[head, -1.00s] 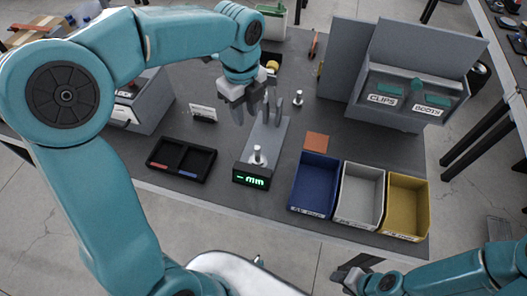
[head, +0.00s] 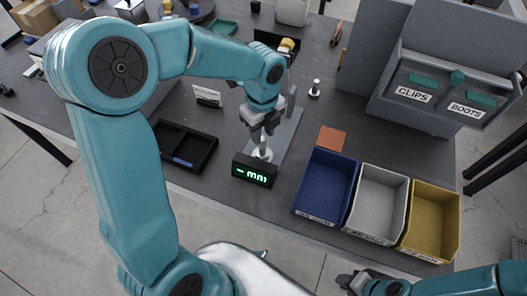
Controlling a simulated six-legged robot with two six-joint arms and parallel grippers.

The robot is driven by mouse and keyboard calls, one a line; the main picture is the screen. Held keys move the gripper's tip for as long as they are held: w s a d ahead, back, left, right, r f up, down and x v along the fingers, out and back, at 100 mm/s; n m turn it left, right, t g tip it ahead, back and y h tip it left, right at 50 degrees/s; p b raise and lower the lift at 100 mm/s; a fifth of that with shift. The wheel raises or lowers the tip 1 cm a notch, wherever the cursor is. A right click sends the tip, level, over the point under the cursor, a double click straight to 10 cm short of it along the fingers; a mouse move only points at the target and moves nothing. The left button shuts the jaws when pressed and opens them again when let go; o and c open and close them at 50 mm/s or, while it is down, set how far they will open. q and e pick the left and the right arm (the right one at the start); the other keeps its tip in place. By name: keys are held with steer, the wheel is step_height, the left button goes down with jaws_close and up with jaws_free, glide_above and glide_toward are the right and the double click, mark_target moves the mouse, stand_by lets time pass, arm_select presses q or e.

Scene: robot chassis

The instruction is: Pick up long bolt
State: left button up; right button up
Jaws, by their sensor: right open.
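A pale metal bolt (head: 263,151) stands upright on the measuring gauge (head: 282,138), just behind its green-lit display (head: 254,171). My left gripper (head: 262,128) points down directly over this bolt, its fingertips close to the bolt's upper end. I cannot tell whether the fingers touch it or how far apart they are. Another bolt (head: 315,87) stands upright on the table, right of and behind the gauge. I cannot tell which one is the long bolt. My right gripper (head: 346,283) is open and empty at the bottom edge, off the table.
Blue (head: 325,218), grey (head: 347,230) and yellow (head: 402,245) bins line the front right, with an orange square (head: 332,139) behind the blue one. A black two-part tray (head: 158,158) lies left of the gauge. A grey CLIPS and BOOTS holder (head: 400,110) stands at the right.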

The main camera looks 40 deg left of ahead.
mark_target(262, 146)
arm_select(q)
steer(key=shift+s+d+f, duration=0.15)
steer(key=shift+s+f, duration=0.15)
steer(key=shift+f, duration=0.35)
steer(key=shift+w+f, duration=0.2)
steer(key=shift+f, duration=2.5)
jaws_close()
